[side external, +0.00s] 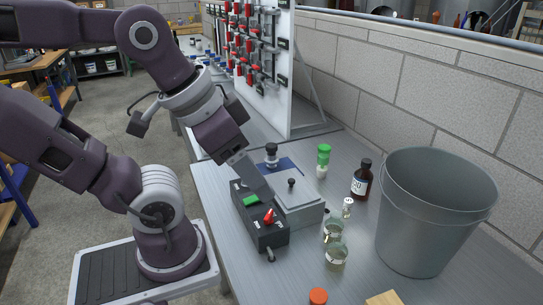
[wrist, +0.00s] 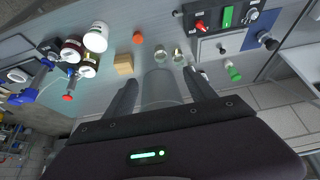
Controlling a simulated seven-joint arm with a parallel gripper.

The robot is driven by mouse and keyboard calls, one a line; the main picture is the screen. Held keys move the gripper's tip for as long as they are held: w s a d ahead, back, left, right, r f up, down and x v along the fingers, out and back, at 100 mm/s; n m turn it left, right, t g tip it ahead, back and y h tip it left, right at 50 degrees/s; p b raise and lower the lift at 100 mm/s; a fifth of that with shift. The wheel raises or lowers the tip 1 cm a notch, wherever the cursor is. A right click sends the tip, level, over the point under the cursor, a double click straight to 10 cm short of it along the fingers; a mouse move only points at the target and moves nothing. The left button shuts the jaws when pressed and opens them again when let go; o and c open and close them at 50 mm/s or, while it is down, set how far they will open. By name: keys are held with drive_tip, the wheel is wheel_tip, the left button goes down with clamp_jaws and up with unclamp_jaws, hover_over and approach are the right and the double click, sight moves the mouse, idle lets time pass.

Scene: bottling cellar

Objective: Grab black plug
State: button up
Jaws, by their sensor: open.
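A black-topped piece with a paler lower part (side external: 271,155), which looks like the black plug, stands on a blue mat (side external: 291,163) behind the grey box. In the wrist view, the black piece (wrist: 267,40) is at the upper right on the blue mat. My gripper (side external: 258,184) points down beside the grey box, over the control box, in the side view; its tips are hard to make out there. In the wrist view, my gripper (wrist: 160,77) shows two spread fingers with nothing held. The black piece lies outside them, to the right.
A grey box with a small black knob (side external: 291,183) adjoins the black control box (side external: 270,237). A green-capped bottle (side external: 323,153), a brown bottle (side external: 362,179), glass jars (side external: 335,256) and a large grey bucket (side external: 425,220) stand to the right. A tool panel rises behind.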

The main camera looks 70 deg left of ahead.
wheel_tip(320, 180, up, 5)
drive_tip(key=w+a+r+n, duration=0.2)
drive_tip(key=w+a+r, duration=0.25)
drive_tip(key=w, duration=0.45)
drive_tip(key=n+g+y, duration=0.3)
drive_tip(key=n, duration=0.5)
hover_over(269, 146)
wheel_tip(269, 146, down, 5)
drive_tip(key=f, duration=2.7)
drive_tip(key=shift+s+d, duration=0.15)
drive_tip(key=shift+d, duration=0.2)
drive_tip(key=shift+y, duration=0.3)
drive_tip(key=x, duration=0.7)
drive_tip(key=shift+w+a+f, duration=0.1)
drive_tip(key=shift+w+f, duration=0.1)
drive_tip(key=shift+w, duration=0.2)
drive_tip(key=shift+r, duration=0.1)
drive_tip(key=c, duration=1.4)
drive_tip(key=shift+r, duration=0.1)
